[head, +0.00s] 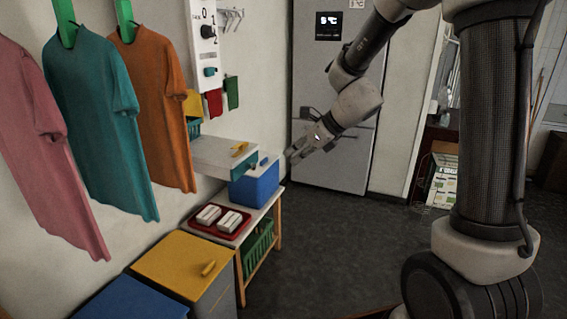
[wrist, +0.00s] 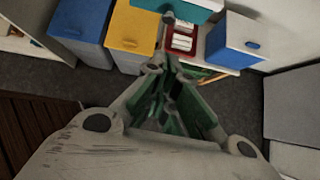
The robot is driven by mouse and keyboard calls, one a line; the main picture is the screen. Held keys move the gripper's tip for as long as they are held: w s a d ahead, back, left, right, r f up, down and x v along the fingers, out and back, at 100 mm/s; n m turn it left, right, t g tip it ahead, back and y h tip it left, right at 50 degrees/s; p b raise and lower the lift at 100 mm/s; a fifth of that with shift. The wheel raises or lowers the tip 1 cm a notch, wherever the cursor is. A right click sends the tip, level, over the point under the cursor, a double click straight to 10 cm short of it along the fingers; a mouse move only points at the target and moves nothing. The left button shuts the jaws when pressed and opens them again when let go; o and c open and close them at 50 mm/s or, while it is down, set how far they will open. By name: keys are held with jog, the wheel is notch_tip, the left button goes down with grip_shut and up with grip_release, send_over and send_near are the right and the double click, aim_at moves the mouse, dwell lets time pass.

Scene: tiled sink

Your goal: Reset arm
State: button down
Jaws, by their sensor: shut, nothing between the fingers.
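My arm reaches down from the top right in the head view. My gripper (head: 297,155) is at its end, in the air in front of the fridge and to the right of the blue box. The gripper also shows in the wrist view (wrist: 168,45), with its fingers pointing up the picture toward the red tray. The fingers are shut with nothing between them. The gripper appears apart from the furniture and touches nothing that I can see.
A blue box (head: 256,185) and a red tray (head: 217,223) with white items stand on a low shelf. A yellow-lidded bin (head: 180,262) and a blue one (head: 124,300) are nearer. Shirts (head: 97,115) hang left. The grey fridge (head: 340,165) stands behind. The floor (head: 350,240) is clear.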

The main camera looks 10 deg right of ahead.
jog(key=s+d+n+g+h, duration=0.2)
jog(key=s+d+n+g, duration=0.3)
jog(key=s+n, duration=0.95)
jog(key=s+d+r+n+t+h, duration=0.1)
jog(key=s+d+r+n+h, duration=0.1)
jog(key=s+d+r+n, duration=0.2)
jog(key=s+d+r+n+t+h, duration=0.2)
jog(key=s+d+r+n, duration=0.2)
jog(key=s+d+n, duration=0.3)
jog(key=s+d, duration=0.1)
jog(key=s, duration=0.2)
jog(key=shift+s+d+r+t+h, duration=0.15)
jog(key=shift+s+r+t+h, duration=0.15)
jog(key=shift+r+h, duration=0.1)
